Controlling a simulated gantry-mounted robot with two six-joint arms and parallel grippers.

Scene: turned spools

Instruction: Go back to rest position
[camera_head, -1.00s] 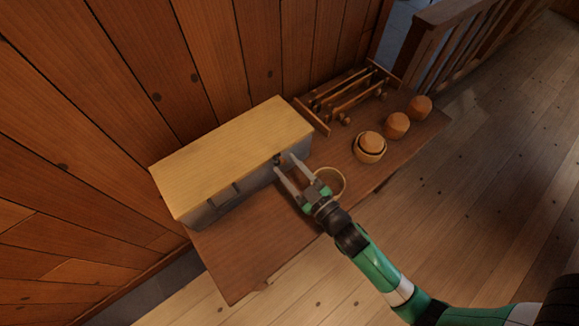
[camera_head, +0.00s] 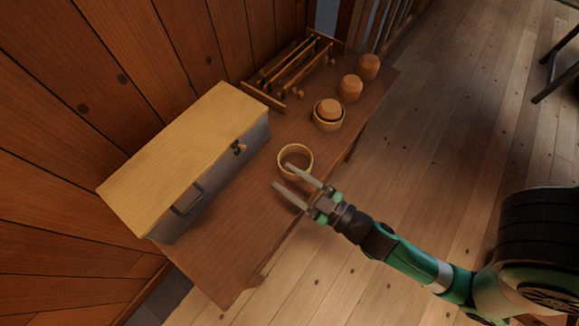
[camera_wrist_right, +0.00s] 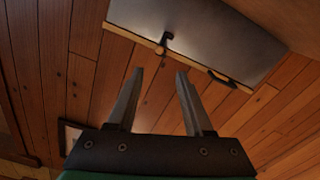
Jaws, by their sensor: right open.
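My right gripper (camera_head: 292,178) is open and empty in the head view, over the front part of the table beside a round empty wooden bowl (camera_head: 283,154). Its two fingers (camera_wrist_right: 155,95) show apart in the right wrist view with nothing between them. It is clear of the box (camera_head: 190,150), which has a pale wooden top and grey front with a dark handle and a small knob-like latch. The box front shows in the right wrist view (camera_wrist_right: 190,35) too. My left gripper is not in view.
The wooden table (camera_head: 225,255) has bare room at its near end. A bowl with a round spool-like piece (camera_head: 330,110) and two turned pieces (camera_head: 350,87) stand farther back. A wooden rack (camera_head: 290,68) stands behind. A plank wall (camera_head: 60,100) closes the left side.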

